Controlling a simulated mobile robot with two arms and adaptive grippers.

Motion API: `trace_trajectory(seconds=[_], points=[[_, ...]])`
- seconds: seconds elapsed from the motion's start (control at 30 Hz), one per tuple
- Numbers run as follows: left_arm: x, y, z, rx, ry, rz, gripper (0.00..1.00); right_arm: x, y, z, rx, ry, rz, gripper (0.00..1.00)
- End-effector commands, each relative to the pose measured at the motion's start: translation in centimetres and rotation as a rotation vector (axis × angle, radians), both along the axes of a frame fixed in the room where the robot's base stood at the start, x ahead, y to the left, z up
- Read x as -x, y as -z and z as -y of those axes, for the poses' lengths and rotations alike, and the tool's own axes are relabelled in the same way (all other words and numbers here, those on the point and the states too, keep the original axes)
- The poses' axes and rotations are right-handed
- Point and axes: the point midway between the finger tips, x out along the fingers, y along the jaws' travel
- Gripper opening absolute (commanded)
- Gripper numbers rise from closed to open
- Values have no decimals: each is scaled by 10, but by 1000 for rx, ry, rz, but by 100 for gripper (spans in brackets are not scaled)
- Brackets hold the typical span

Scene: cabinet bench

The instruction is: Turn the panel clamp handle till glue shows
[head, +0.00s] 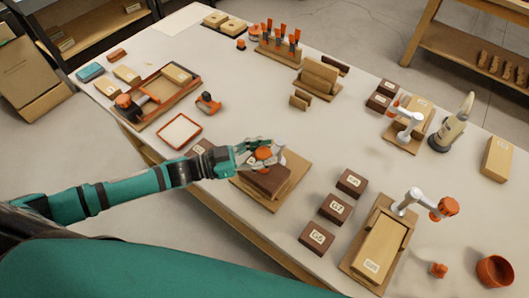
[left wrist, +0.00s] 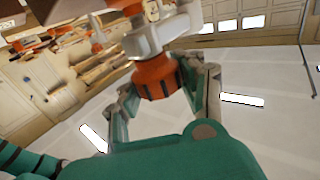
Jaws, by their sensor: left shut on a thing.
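My left gripper (head: 262,154) is over the work piece at the middle front of the bench. It is shut on the orange clamp handle (head: 264,154), which also shows between the fingers in the left wrist view (left wrist: 155,75). The clamp's white body (left wrist: 160,38) shows beyond the handle there. Below the gripper, a dark brown block (head: 266,182) rests on a light wooden board (head: 290,191). The gripper hides most of the clamp and part of the block. I see no glue at the joint. My right gripper is not in view.
Dark labelled blocks (head: 334,208) lie right of the board. Two other white clamps with orange knobs, at the right front (head: 430,204) and right back (head: 404,120), stand by wooden pieces. A glue bottle (head: 450,128) stands at right. A shallow tray (head: 180,131) lies left.

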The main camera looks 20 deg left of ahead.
Motion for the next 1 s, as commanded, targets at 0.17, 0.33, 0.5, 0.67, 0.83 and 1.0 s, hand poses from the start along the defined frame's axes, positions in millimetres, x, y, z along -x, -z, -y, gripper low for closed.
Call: trace_trajectory(seconds=[0.17,0.33,0.5,0.67,0.83,1.0], points=[[-2,3,-2,-6,113,4,4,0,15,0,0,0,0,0],[-2,3,-2,-5,229,2,4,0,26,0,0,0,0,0],[-1,2,-2,-3,307,-1,4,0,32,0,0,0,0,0],[-1,2,-2,-2,346,-3,4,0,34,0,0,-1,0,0],[0,1,-2,-3,364,-3,4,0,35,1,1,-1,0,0],[0,1,-2,-2,366,-4,4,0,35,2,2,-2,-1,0]])
